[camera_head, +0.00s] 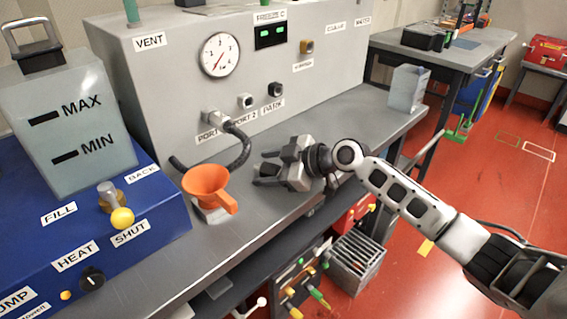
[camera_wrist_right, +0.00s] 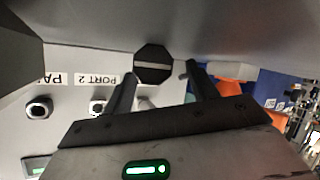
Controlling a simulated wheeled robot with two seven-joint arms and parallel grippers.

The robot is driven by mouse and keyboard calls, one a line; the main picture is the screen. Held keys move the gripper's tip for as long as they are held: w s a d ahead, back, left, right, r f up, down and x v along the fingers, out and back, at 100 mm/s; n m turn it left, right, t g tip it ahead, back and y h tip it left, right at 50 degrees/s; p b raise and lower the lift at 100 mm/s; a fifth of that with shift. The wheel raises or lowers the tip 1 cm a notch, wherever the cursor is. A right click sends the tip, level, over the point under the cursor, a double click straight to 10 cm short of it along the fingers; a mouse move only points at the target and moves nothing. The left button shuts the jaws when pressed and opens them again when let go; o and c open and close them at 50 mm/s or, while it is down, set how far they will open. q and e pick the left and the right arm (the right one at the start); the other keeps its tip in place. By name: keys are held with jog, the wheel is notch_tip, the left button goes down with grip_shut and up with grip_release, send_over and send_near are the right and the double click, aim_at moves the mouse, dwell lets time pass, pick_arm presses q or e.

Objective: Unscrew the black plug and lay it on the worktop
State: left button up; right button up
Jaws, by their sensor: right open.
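The black plug (camera_wrist_right: 153,57) shows in the right wrist view as an eight-sided face with a paler bar across it. It lies beyond my right gripper (camera_wrist_right: 160,74), in line with the gap between the fingers and apart from them. In the head view, the plug (camera_head: 229,122) appears at the end of the metal fitting at PORT 1, partly merged with a dark curved hose. My right gripper (camera_head: 263,172) is open and empty, to the right of and below the plug, above the grey worktop (camera_head: 160,272). My left gripper is out of view.
An orange funnel (camera_head: 207,185) stands left of my right gripper. A blue unit (camera_head: 150,222) with a clear tank (camera_head: 75,125) is at the left. The grey panel (camera_head: 165,80) rises behind. A pale block (camera_head: 407,88) stands at the worktop's far right; bare worktop lies before it.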

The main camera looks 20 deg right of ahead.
jog(key=shift+s+d, duration=0.1)
jog(key=shift+d, duration=0.05)
pick_arm(q)
jog(key=b, duration=0.3)
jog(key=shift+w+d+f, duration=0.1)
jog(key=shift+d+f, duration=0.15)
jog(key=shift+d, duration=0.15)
pick_arm(e)
jog(key=v, duration=1.5)
jog(key=shift+s+d+r, duration=0.2)
jog(key=shift+r, duration=0.1)
